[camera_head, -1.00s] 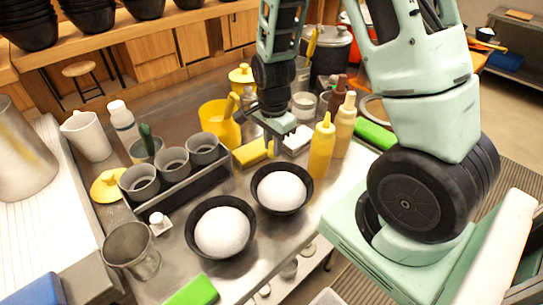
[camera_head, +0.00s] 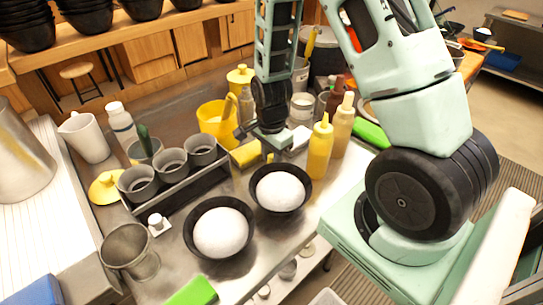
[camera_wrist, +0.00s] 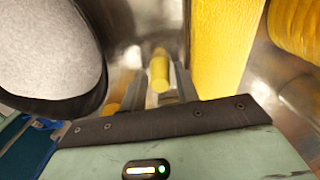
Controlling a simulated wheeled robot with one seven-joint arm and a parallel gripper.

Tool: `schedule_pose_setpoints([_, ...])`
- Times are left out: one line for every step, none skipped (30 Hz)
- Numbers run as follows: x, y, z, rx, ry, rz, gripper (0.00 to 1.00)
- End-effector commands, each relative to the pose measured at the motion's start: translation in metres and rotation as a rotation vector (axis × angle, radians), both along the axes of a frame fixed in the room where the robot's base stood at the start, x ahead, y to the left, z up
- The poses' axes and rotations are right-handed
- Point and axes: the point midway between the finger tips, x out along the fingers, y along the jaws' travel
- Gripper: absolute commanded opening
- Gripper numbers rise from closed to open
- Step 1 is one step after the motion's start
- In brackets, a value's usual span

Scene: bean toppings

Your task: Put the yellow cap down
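The yellow cap (camera_wrist: 159,72) is a small yellow cylinder between the two fingers of my gripper (camera_wrist: 160,84) in the wrist view. In the head view a small bit of the yellow cap (camera_head: 270,158) shows just below my gripper (camera_head: 270,152). My gripper looks shut on it, low over the metal counter (camera_head: 237,183). The cap is behind the right-hand black bowl and beside a yellow block. Whether its bottom touches the counter is hard to tell.
A black bowl with a white mound (camera_head: 281,188) is close in front, and a second such bowl (camera_head: 220,230) is front left. A yellow block (camera_head: 245,153) is just left of the gripper. Yellow bottle (camera_head: 321,150) stands to the right. Grey cups (camera_head: 171,163) sit in a rack.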

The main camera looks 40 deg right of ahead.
Motion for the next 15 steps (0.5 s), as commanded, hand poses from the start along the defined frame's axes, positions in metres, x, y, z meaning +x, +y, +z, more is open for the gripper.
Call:
schedule_pose_setpoints([0.0, 0.0, 0.0, 0.0, 0.0, 0.0, 0.31])
schedule_pose_setpoints([0.0, 0.0, 0.001, 0.0, 0.0, 0.0, 0.31])
schedule_pose_setpoints([0.0, 0.0, 0.002, 0.0, 0.0, 0.0, 0.31])
schedule_pose_setpoints([0.0, 0.0, 0.004, 0.0, 0.0, 0.0, 0.31])
schedule_pose_setpoints([0.0, 0.0, 0.006, 0.0, -0.001, 0.0, 0.31])
schedule_pose_setpoints([0.0, 0.0, 0.008, -0.001, -0.001, 0.001, 0.31])
schedule_pose_setpoints([0.001, 0.0, 0.011, -0.001, -0.002, 0.001, 0.31])
schedule_pose_setpoints([0.001, 0.0, 0.015, -0.002, -0.004, 0.001, 0.31])
schedule_pose_setpoints([0.001, 0.0, 0.02, -0.001, -0.004, 0.0, 0.31])
schedule_pose_setpoints([0.001, 0.0, 0.025, -0.001, -0.005, 0.0, 0.31])
schedule_pose_setpoints([0.001, 0.0, 0.03, -0.001, -0.006, 0.0, 0.31])
schedule_pose_setpoints([0.002, 0.0, 0.039, -0.002, -0.007, 0.001, 0.31])
schedule_pose_setpoints([0.001, 0.0, 0.045, -0.002, -0.006, 0.001, 0.31])
schedule_pose_setpoints([0.002, 0.0, 0.051, -0.002, -0.007, 0.001, 0.31])
schedule_pose_setpoints([0.002, 0.0, 0.06, -0.001, -0.007, 0.001, 0.31])
